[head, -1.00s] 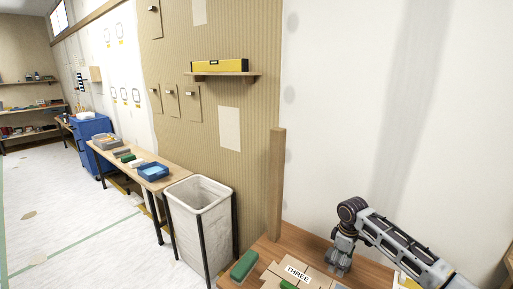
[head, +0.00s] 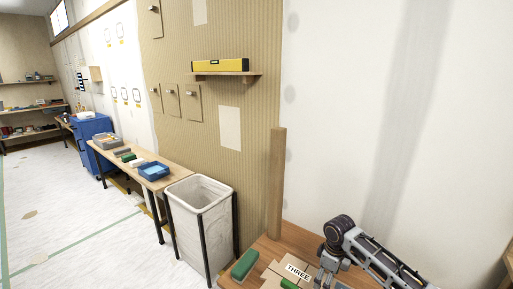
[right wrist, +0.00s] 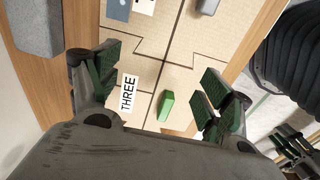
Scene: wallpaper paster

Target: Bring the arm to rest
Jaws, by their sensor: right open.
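My right gripper (right wrist: 160,90) is open in the right wrist view, its two dark green padded fingers wide apart above a tan board. A small green block (right wrist: 166,106) lies on the board between the fingers, apart from both. A white label reading THREE (right wrist: 128,94) lies beside it. In the head view my right arm comes in at the lower right, and the gripper (head: 325,276) hangs over the wooden table (head: 280,234). The label (head: 298,271) and part of the green block (head: 289,284) show there too.
A larger green block (head: 244,265) lies at the table's left edge. A wooden post (head: 276,185) stands behind the table. A white bin (head: 200,225) and a side bench with a blue tray (head: 153,171) stand to the left. The wall is close behind.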

